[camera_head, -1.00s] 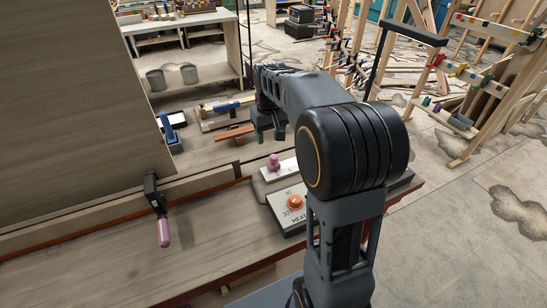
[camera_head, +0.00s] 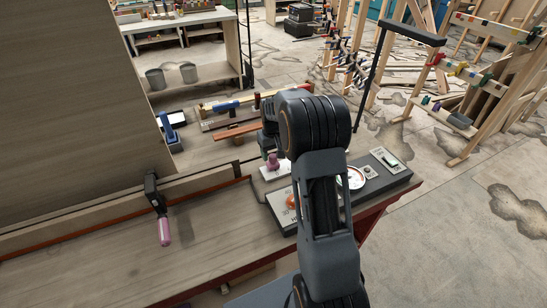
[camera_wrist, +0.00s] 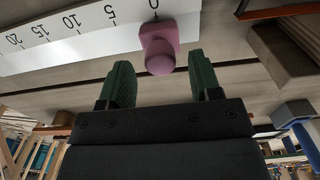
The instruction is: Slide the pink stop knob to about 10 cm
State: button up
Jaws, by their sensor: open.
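The pink stop knob (camera_wrist: 159,47) shows in the wrist view at the 0 end of a white scale (camera_wrist: 75,32) marked 0, 5, 10, 15, 20. In the head view the knob (camera_head: 273,161) stands on the small white scale plate (camera_head: 275,171) on the bench, partly behind my arm. My gripper (camera_wrist: 160,82) is open and empty, its two green fingers apart. In the wrist view the knob lies just beyond the fingertips, roughly centred between them and not held. My arm hides most of the gripper in the head view.
A dark control box with an orange knob (camera_head: 292,201), a round dial (camera_head: 352,178) and a switch (camera_head: 385,157) stands right of the scale. A clamp with a pink handle (camera_head: 164,231) hangs at the left. Wooden strips (camera_head: 238,131) lie behind. The front bench is clear.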

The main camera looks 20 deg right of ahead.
aim_at(273, 162)
jog(key=shift+f, duration=1.35)
jog(key=shift+c, duration=0.2)
grip_shut()
